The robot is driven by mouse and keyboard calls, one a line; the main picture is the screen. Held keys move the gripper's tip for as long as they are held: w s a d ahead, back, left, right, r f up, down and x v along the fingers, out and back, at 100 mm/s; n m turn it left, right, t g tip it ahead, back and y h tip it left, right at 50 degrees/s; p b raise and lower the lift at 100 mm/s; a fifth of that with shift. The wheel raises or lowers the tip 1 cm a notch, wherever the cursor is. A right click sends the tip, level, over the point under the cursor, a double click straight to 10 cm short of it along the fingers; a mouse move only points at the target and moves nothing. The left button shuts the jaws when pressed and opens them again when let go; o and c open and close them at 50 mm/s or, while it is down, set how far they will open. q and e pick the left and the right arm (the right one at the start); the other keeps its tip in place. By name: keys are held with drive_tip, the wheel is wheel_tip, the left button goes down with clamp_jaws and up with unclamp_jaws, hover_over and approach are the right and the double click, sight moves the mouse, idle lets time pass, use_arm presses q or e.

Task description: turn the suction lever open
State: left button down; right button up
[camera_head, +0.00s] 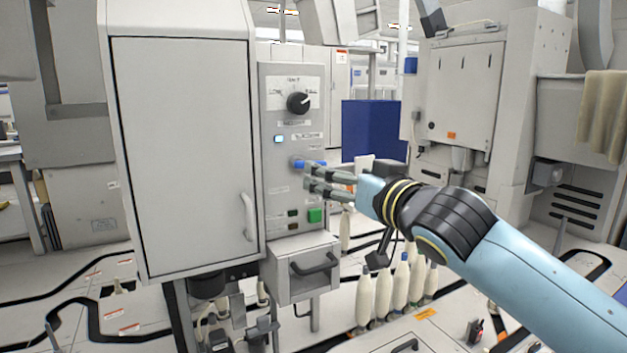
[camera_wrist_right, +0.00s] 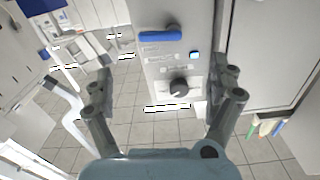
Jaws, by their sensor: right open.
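The blue suction lever (camera_head: 298,163) lies level across the front of the grey control panel (camera_head: 282,105). My right gripper (camera_head: 307,178) is open at the panel, in front of and slightly below the lever, and hides part of this area. In the right wrist view the lever (camera_wrist_right: 161,34) lies across the picture near the top, beyond the spread fingers of my right gripper (camera_wrist_right: 160,82). The fingers hold nothing, and a gap shows between them and the lever. My left gripper is not in view.
A black rotary knob (camera_head: 298,102) is above the lever, a green button (camera_head: 315,215) below it. A large closed cabinet door (camera_head: 180,150) is left of the panel. A drawer with a handle (camera_head: 315,264) sits underneath. Several white bobbins (camera_head: 384,292) stand below my right arm.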

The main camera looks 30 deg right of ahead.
use_arm(q)
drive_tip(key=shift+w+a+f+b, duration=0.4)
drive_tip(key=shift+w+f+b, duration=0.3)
drive_tip(key=shift+b, duration=0.4)
use_arm(e)
drive_tip(key=w, duration=1)
drive_tip(key=shift+w+d, duration=0.15)
drive_tip(key=shift+d, duration=0.1)
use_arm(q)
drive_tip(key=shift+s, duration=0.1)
